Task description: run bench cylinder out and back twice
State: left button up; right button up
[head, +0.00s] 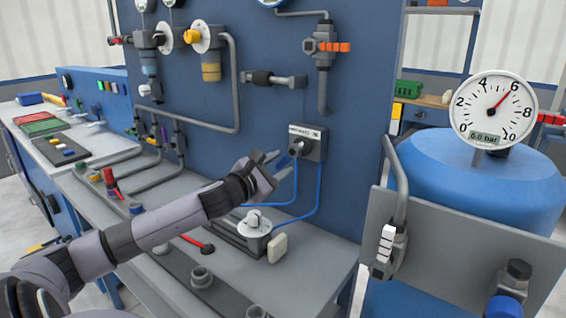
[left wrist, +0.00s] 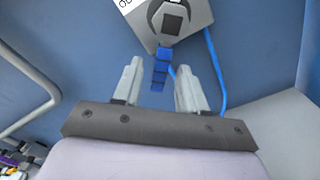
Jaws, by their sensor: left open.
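A grey control box (head: 307,142) with a dark knob or lever sits on the blue panel, and blue hoses run down from it. My left gripper (head: 279,168) is open, its fingers just in front of and below this box. In the left wrist view the box (left wrist: 182,22) is at the top, and a segmented blue fitting (left wrist: 160,68) hangs down between my two fingertips, with no visible grip on it. A dark grey unit with a white round disc (head: 253,222) lies on the bench below, where the hoses lead; it may be the bench cylinder. My right gripper is not seen.
A blue tank (head: 470,185) with a dial gauge (head: 493,108), near 6 bar, stands at the right behind a grey plate (head: 455,245). Pipes and valves cover the panel. A small white block (head: 277,248) and round sockets (head: 201,277) are on the bench.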

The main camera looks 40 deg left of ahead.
pick_arm(q)
jog(key=shift+w+a, duration=0.1)
jog(key=shift+w, duration=1.05)
grip_shut()
